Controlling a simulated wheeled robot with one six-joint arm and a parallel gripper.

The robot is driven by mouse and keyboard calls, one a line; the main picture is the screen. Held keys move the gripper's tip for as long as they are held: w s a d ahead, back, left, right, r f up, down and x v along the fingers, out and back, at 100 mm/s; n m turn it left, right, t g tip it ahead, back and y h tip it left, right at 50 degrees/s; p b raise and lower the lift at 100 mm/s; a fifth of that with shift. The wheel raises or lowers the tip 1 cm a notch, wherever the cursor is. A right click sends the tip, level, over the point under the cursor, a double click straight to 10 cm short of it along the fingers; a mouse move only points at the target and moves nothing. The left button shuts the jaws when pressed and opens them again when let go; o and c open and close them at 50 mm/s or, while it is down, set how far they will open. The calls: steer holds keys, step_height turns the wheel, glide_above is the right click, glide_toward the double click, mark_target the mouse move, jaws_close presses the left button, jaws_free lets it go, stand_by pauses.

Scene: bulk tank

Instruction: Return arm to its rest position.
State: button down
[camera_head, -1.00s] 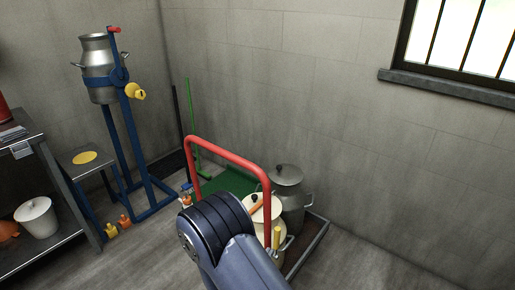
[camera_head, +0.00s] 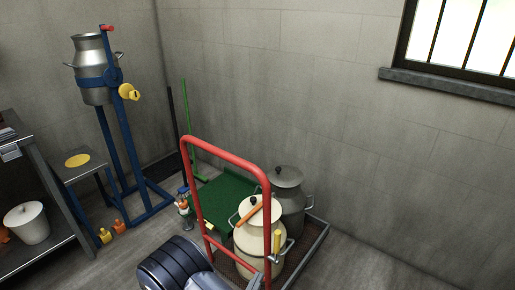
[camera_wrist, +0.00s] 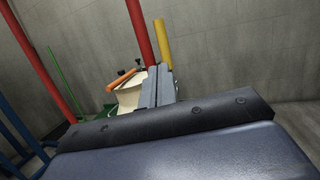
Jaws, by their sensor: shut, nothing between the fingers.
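My gripper (camera_wrist: 157,88) shows in the wrist view as two grey fingers pressed together, shut and empty. In that view, the red trolley rail (camera_wrist: 141,30), a yellow handle (camera_wrist: 163,42) and a cream can (camera_wrist: 128,94) appear beyond the fingers. In the head view, my dark, ribbed arm joint (camera_head: 170,268) is low at the bottom, left of the trolley's base. I cannot make out my fingers in the head view.
The trolley with a red push rail (camera_head: 225,152) bears a cream can (camera_head: 258,240) and a grey can (camera_head: 290,205). A blue stand (camera_head: 116,150) holds a metal can (camera_head: 93,60) at left. A shelf (camera_head: 45,180) stands far left. Floor at lower right is clear.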

steer(key=v, duration=0.8)
steer(key=shift+w+d, duration=0.1)
steer(key=shift+w, duration=0.05)
